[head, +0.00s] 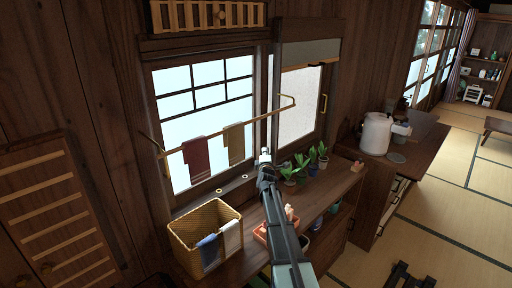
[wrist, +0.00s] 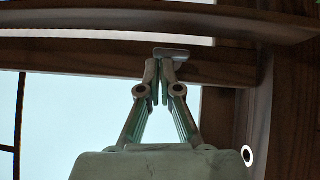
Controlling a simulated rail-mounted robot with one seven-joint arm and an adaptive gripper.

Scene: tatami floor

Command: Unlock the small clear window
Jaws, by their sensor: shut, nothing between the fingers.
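The clear window (head: 203,95) is at the left of the dark wooden frame, its pane divided by dark bars. My gripper (head: 265,160) is in front of the window's lower right part. In the wrist view my gripper (wrist: 163,65) is shut and empty, its fingers drawn together. A small pale metal piece (wrist: 172,53) shows right at the fingertips, against the wooden frame. It may be a latch; I cannot tell whether the fingers touch it.
Below are a wicker basket (head: 185,245) with cloths and several potted plants (head: 301,165) on the wooden counter. A white kettle-like pot (head: 376,134) stands at right. A pale ring (wrist: 247,156) is on the frame.

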